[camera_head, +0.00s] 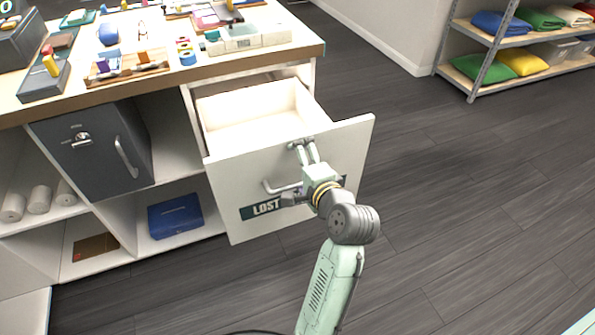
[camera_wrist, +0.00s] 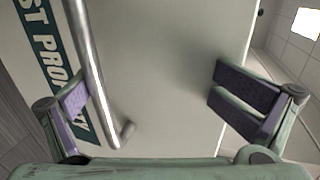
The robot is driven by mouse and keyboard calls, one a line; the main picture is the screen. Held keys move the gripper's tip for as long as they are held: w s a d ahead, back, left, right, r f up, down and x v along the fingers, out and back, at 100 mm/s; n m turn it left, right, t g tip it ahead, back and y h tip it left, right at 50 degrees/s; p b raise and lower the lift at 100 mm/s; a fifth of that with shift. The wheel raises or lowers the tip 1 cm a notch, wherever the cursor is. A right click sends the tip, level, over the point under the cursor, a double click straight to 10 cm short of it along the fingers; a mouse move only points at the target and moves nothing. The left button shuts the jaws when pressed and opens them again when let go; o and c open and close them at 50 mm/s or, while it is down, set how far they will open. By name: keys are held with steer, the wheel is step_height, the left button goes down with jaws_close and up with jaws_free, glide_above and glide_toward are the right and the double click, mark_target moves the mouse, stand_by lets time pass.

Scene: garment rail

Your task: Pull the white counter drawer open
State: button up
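The white drawer (camera_head: 352,150) stands pulled well out of the counter, and its pale interior is visible and looks empty. Its front carries a dark "LOST" label (camera_head: 262,210) and a metal bar handle (camera_head: 268,187). My gripper (camera_head: 298,172) is at the drawer front, with its fingers spread wide. In the wrist view the handle bar (camera_wrist: 92,75) runs between the open fingers of my gripper (camera_wrist: 155,95), close beside the left finger. The right finger is well apart from the bar. I cannot tell whether the left finger touches it.
The countertop (camera_head: 215,72) holds trays and small items. Below it are a grey safe (camera_head: 95,150), a blue box (camera_head: 175,216) and white rolls (camera_head: 38,200). A metal shelf (camera_head: 470,78) with folded cloths stands at the back right. The dark floor right of the drawer is clear.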

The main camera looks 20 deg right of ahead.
steer(key=shift+t, duration=0.6)
step_height(320, 180, up, 6)
steer(key=shift+s+f, duration=0.15)
steer(key=shift+f, duration=0.05)
steer(key=shift+g, duration=0.6)
steer(key=f, duration=0.4)
steer(key=shift+w+d+f, duration=0.15)
steer(key=shift+w+f, duration=0.05)
steer(key=shift+s+r, duration=0.25)
steer(key=shift+r, duration=0.05)
steer(key=shift+c, duration=0.6)
steer(key=shift+s+p, duration=0.35)
steer(key=shift+s, duration=0.3)
steer(key=shift+c, duration=1.1)
steer(key=shift+s+r, duration=0.2)
steer(key=shift+s, duration=0.45)
steer(key=shift+c, duration=1)
steer(key=shift+s+r, duration=0.15)
steer(key=shift+s, duration=0.35)
steer(key=c, duration=0.5)
steer(key=s+p, duration=0.3)
steer(key=s, duration=0.5)
steer(key=shift+s+a+r, duration=0.2)
steer(key=shift+s+r, duration=0.1)
steer(key=shift+r, duration=0.1)
